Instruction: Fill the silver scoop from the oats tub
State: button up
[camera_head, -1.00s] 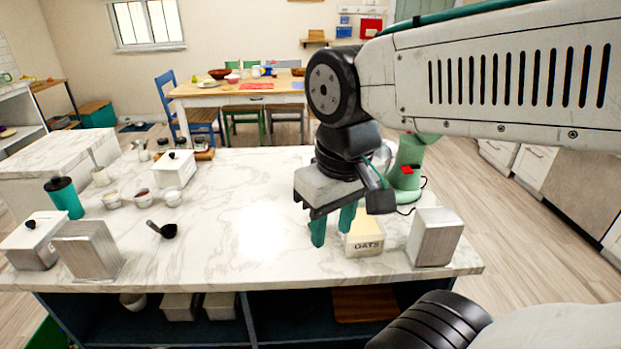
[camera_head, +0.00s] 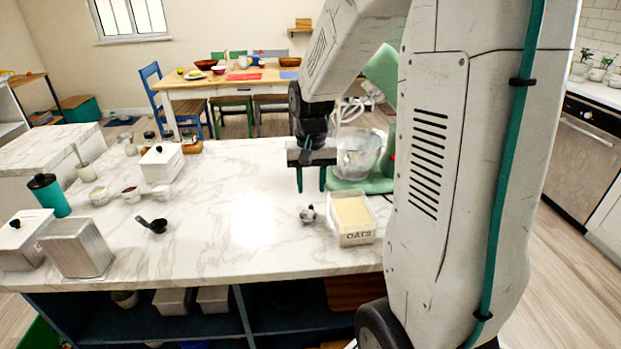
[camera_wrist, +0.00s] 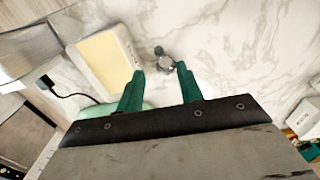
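The oats tub (camera_head: 356,238) is a white open box labelled OATS, with pale cream contents, near the counter's front edge. It also shows in the wrist view (camera_wrist: 128,50). A small silvery object (camera_head: 308,214) lies just left of the tub; it may be the silver scoop, but its shape is too small to tell. It appears in the wrist view (camera_wrist: 164,62) beyond my fingertips. My gripper (camera_head: 311,188) is open and empty, pointing down behind the small object and the tub. In the wrist view its green fingers (camera_wrist: 160,70) are apart.
A green stand mixer with a clear bowl (camera_head: 357,155) stands behind the tub. The marble counter's middle is clear. My arm hides the right side.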

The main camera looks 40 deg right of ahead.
jog(key=shift+f, duration=3.45)
grip_shut()
jog(key=shift+r, duration=2.55)
